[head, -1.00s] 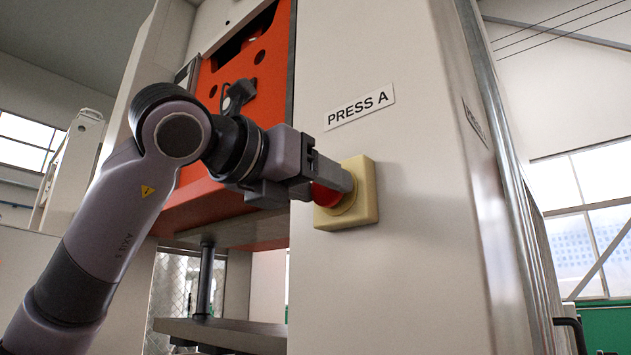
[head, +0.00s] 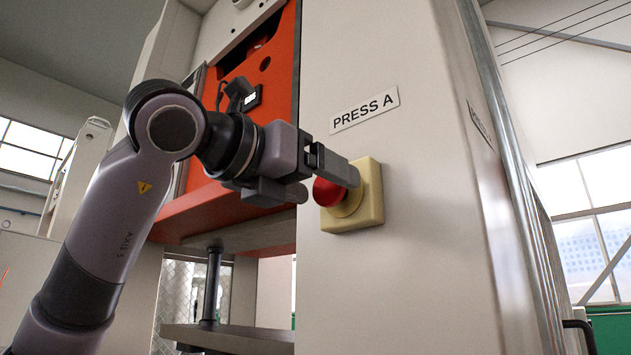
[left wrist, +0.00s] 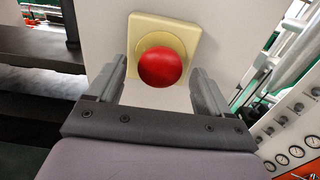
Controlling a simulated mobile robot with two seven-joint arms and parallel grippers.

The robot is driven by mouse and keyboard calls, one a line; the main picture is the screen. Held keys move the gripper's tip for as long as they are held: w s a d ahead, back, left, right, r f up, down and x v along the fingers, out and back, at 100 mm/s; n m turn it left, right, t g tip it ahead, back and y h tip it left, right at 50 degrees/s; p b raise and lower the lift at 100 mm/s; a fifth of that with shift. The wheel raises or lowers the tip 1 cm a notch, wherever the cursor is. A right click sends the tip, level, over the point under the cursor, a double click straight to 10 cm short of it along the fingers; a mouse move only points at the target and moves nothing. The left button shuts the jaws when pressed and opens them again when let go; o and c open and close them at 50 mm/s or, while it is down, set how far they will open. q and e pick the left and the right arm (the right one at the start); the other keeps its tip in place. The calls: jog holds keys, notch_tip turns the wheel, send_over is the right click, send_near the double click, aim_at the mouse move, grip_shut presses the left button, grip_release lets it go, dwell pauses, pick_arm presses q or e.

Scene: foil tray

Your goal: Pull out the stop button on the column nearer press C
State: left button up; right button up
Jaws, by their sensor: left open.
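A red mushroom stop button (head: 328,194) sits on a yellow box (head: 366,208) fixed to a pale column (head: 410,270). A sign on this column reads PRESS A (head: 364,109). My left gripper (head: 327,183) is open at the button, one finger passing above it and the other on its near left side. In the left wrist view the red button (left wrist: 162,67) shows between the two spread fingers, with the yellow box (left wrist: 183,28) behind it. I see no finger clearly touching the button. How far out the button stands is hard to tell. My right gripper is not in view.
An orange press frame (head: 275,75) with a small lit display (head: 251,99) is left of the column, close behind my arm. A second sign (head: 481,122) on the column's side face is unreadable. Metal rails (head: 520,180) run along the right. Gauges (left wrist: 297,152) show at lower right.

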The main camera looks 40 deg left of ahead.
pick_arm(q)
jog(key=s+b, duration=0.1)
jog(key=s, duration=0.6)
jog(key=shift+a+b, duration=0.25)
jog(key=shift+b, duration=0.05)
jog(key=shift+s, duration=0.1)
